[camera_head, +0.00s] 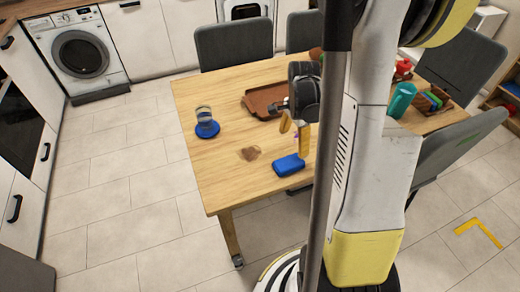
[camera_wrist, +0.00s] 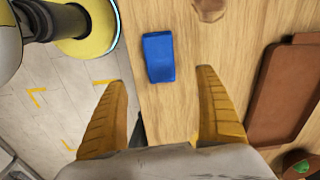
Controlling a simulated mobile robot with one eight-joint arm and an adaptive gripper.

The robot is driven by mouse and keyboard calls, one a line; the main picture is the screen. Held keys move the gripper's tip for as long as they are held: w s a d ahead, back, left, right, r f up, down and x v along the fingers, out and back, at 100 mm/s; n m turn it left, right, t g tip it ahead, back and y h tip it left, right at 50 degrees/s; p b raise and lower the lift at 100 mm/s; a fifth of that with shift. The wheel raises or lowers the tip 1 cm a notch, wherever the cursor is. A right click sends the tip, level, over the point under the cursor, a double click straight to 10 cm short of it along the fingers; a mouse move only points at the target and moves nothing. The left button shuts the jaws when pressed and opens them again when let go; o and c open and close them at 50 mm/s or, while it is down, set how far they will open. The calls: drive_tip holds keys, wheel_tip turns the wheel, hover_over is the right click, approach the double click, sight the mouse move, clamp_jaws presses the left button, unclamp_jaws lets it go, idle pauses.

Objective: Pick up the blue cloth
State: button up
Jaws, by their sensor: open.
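The blue cloth (camera_head: 288,165) lies as a small, flat, folded block on the wooden table (camera_head: 225,175), near its front edge. In the wrist view the cloth (camera_wrist: 158,57) lies a little beyond my fingertips, between their lines. My gripper (camera_head: 295,130) is above the table by the cloth, its yellow fingers pointing down. In the wrist view my gripper (camera_wrist: 160,75) is open, with nothing between the fingers. My arm hides part of the table on the right.
A brown tray (camera_head: 262,100) lies behind my gripper. A glass on a blue coaster (camera_head: 207,130) stands at left. A teal cup (camera_head: 401,100) and colored items stand at right. Grey chairs (camera_head: 235,44) surround the table. The table's front left is mostly clear, with a brown stain (camera_head: 249,153).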

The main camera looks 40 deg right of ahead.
sight(291, 161)
drive_tip(key=shift+s+d+f+m, duration=0.1)
drive_tip(key=shift+f+m, duration=0.05)
drive_tip(key=shift+f, duration=0.3)
drive_tip(key=shift+s+f+m, duration=0.1)
drive_tip(key=shift+f+m, duration=0.05)
drive_tip(key=shift+f, duration=0.25)
drive_tip(key=f+b, duration=0.1)
drive_tip(key=f, duration=0.2)
drive_tip(key=f+b, duration=0.2)
drive_tip(key=f, duration=0.1)
drive_tip(key=f+b, duration=0.2)
drive_tip(key=f, duration=0.2)
drive_tip(key=shift+w+d+f, duration=0.1)
drive_tip(key=shift+w+d, duration=0.15)
drive_tip(key=shift+w, duration=0.05)
drive_tip(key=shift+c, duration=0.2)
drive_tip(key=c, duration=1.2)
